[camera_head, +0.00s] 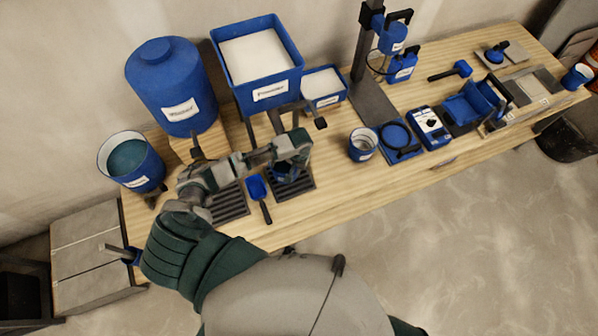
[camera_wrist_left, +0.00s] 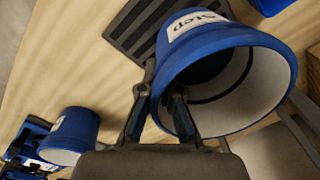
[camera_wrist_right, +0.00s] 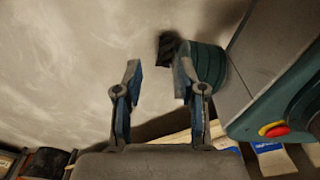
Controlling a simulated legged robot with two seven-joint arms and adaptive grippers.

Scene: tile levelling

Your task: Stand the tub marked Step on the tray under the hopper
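The blue tub marked Step (camera_wrist_left: 222,42) has a white inside, and its mouth faces the left wrist camera. My left gripper (camera_wrist_left: 163,95) straddles its rim, one finger outside the wall and one inside, closed on the wall. In the head view the left gripper (camera_head: 290,160) largely hides the tub (camera_head: 284,174), over the dark ribbed tray (camera_head: 303,186) in front of the hopper (camera_head: 257,60). I cannot tell whether the tub touches the tray. My right gripper (camera_wrist_right: 157,75) is open and empty, away from the bench, with bare floor behind it.
A second ribbed tray (camera_head: 229,206) and a blue scoop (camera_head: 258,193) lie to the left. A blue water tank (camera_head: 170,85) and bucket (camera_head: 132,160) stand farther left. A small tub (camera_head: 363,146), round blue pad (camera_head: 396,137) and scale (camera_head: 429,127) stand to the right.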

